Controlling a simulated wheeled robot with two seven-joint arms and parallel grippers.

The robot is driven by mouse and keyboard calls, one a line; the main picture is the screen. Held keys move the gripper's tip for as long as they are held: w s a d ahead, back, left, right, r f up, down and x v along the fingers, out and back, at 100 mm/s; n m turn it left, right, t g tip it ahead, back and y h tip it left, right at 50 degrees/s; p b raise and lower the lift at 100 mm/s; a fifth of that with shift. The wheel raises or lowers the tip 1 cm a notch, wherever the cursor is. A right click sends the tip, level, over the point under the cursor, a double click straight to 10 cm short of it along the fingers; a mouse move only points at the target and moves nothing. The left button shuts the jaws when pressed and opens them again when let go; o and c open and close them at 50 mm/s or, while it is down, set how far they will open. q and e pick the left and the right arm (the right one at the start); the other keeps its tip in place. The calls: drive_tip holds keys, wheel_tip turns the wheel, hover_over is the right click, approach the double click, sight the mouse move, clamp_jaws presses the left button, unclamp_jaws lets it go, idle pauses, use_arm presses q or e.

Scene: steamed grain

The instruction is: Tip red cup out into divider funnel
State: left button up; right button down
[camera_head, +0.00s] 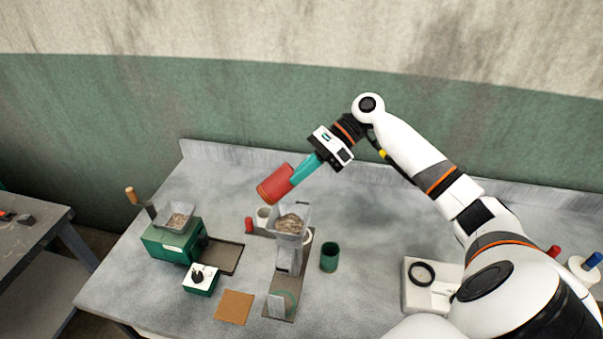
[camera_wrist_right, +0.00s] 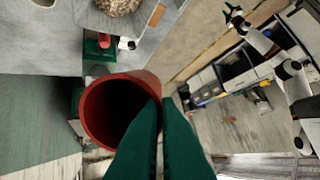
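The red cup (camera_head: 275,186) is held by my right gripper (camera_head: 301,172) above and to the left of the divider funnel. The cup is tilted, its mouth toward the lower left. The right wrist view shows the red cup (camera_wrist_right: 118,108) with a dark inside; I see no grain in it. The green fingers (camera_wrist_right: 160,142) are closed on its wall. The divider funnel (camera_head: 291,222) is a grey square hopper on a stand, with brown grain in it. The funnel with grain also shows at the top of the right wrist view (camera_wrist_right: 117,6). My left gripper is not in view.
A green mill (camera_head: 172,240) with a grain-filled hopper stands left of the divider. A green cup (camera_head: 329,257) stands right of it. A cork mat (camera_head: 234,307) lies in front; a white scale (camera_head: 432,285) is at right.

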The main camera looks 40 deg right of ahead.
drive_tip(key=h, duration=0.2)
drive_tip(key=g+h, duration=0.1)
drive_tip(key=h, duration=0.1)
drive_tip(key=shift+a+r, duration=0.15)
drive_tip(key=shift+r, duration=0.25)
drive_tip(key=h, duration=0.4)
drive_tip(key=shift+r+g+h, duration=0.4)
drive_tip(key=shift+r+h, duration=0.1)
drive_tip(key=shift+h, duration=0.8)
drive_tip(key=shift+g+h, duration=0.3)
drive_tip(key=shift+h, duration=0.2)
drive_tip(key=shift+s+d, duration=0.1)
drive_tip(key=shift+d, duration=0.1)
